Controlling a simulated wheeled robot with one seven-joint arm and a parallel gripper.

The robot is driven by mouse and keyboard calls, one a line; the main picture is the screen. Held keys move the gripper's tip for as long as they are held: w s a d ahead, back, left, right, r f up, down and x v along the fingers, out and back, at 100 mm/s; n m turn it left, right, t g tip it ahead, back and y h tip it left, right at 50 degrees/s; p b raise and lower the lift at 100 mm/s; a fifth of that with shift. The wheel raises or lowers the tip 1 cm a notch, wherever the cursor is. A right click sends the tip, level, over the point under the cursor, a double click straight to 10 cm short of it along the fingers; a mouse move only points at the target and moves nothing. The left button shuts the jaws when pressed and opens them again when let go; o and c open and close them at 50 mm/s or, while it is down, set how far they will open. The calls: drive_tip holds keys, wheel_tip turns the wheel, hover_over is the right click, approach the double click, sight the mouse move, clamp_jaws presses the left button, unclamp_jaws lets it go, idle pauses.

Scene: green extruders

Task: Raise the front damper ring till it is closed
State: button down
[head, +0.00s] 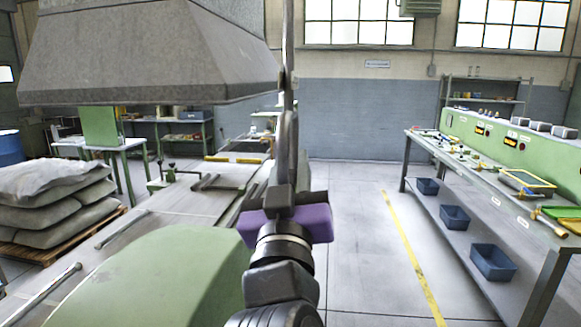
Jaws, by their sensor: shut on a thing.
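A grey hood (150,60) fills the upper left. At its right corner a thin upright grey bar (288,40) runs down past a small brass-coloured pivot. Below it hangs a narrow grey loop, which I take for the front damper ring (287,140), seen nearly edge-on. My gripper (286,196), with a purple body, is below the hood's corner and shut on the lower end of this ring. The fingers hide the grasped part. The damper itself is not visible, so I cannot tell how far it is closed.
A green machine cover (170,280) and a long grey bed lie at left below the hood. Filled sacks (60,200) are stacked on a pallet. A workbench (500,185) with blue bins (492,262) stands right. The floor between is clear, with a yellow line (410,255).

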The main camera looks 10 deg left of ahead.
sight(287, 89)
drive_tip(key=shift+s+a, duration=0.1)
drive_tip(key=shift+a, duration=0.15)
idle(0.6)
drive_tip(key=shift+r, duration=0.1)
wheel_tip(287, 89, up, 13)
drive_tip(key=p, duration=0.6)
drive_tip(key=shift+f, duration=0.2)
drive_tip(key=c, duration=1.3)
unclamp_jaws()
drive_tip(key=shift+a, duration=0.1)
drive_tip(key=shift+f, duration=0.1)
